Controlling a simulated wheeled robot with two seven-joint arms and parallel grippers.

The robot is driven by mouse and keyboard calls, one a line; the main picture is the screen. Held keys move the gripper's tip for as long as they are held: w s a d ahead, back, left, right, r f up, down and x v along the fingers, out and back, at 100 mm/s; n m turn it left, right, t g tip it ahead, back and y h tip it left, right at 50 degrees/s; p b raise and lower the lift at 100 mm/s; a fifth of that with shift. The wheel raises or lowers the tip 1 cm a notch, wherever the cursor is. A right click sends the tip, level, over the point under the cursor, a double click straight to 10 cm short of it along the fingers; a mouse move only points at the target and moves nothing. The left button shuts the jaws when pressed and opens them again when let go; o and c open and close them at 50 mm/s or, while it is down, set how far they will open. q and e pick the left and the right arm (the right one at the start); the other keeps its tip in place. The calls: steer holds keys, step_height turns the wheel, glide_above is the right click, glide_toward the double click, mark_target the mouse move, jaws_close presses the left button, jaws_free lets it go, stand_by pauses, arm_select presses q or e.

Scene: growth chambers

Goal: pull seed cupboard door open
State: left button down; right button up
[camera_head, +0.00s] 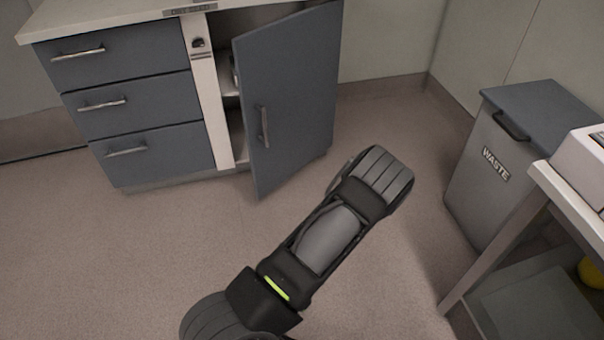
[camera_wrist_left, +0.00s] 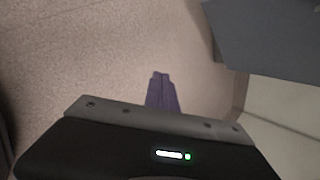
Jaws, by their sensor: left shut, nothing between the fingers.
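The seed cupboard door (camera_head: 292,100) is a blue-grey panel standing partly open in the head view. Its free left edge is swung out toward me, and its right side is nearest the cupboard's right end. A vertical handle (camera_head: 264,127) is near the free edge, with nothing on it. My left arm reaches in from the bottom, its forearm in front of the cupboard; its fingers do not show there. In the left wrist view my left gripper (camera_wrist_left: 161,78) has its purple fingers together and empty, above the floor. A blue-grey panel (camera_wrist_left: 268,42), probably the door, is apart from them.
Shelves show in the gap left of the door. Three drawers (camera_head: 130,103) with bar handles are on the left. A grey waste bin (camera_head: 487,170) and a table (camera_head: 540,180) stand on the right. Floor is clear before the cupboard.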

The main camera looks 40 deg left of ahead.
arm_select(q)
steer(key=s+d+r+n+g+h, duration=0.1)
steer(key=s+d+n+h, duration=0.2)
steer(key=d, duration=0.6)
steer(key=s+d+r+n+g+h, duration=0.1)
steer(key=s+d+n+g+h, duration=0.1)
steer(key=d+n, duration=0.5)
steer(key=s+d+r+n+g+h, duration=0.1)
steer(key=s+d+n+h, duration=0.3)
steer(key=d, duration=0.8)
steer(key=shift+s+d+n+g+h, duration=0.15)
steer(key=shift+s+n+g+h, duration=0.15)
steer(key=shift+s+n, duration=0.45)
steer(key=shift+s, duration=0.15)
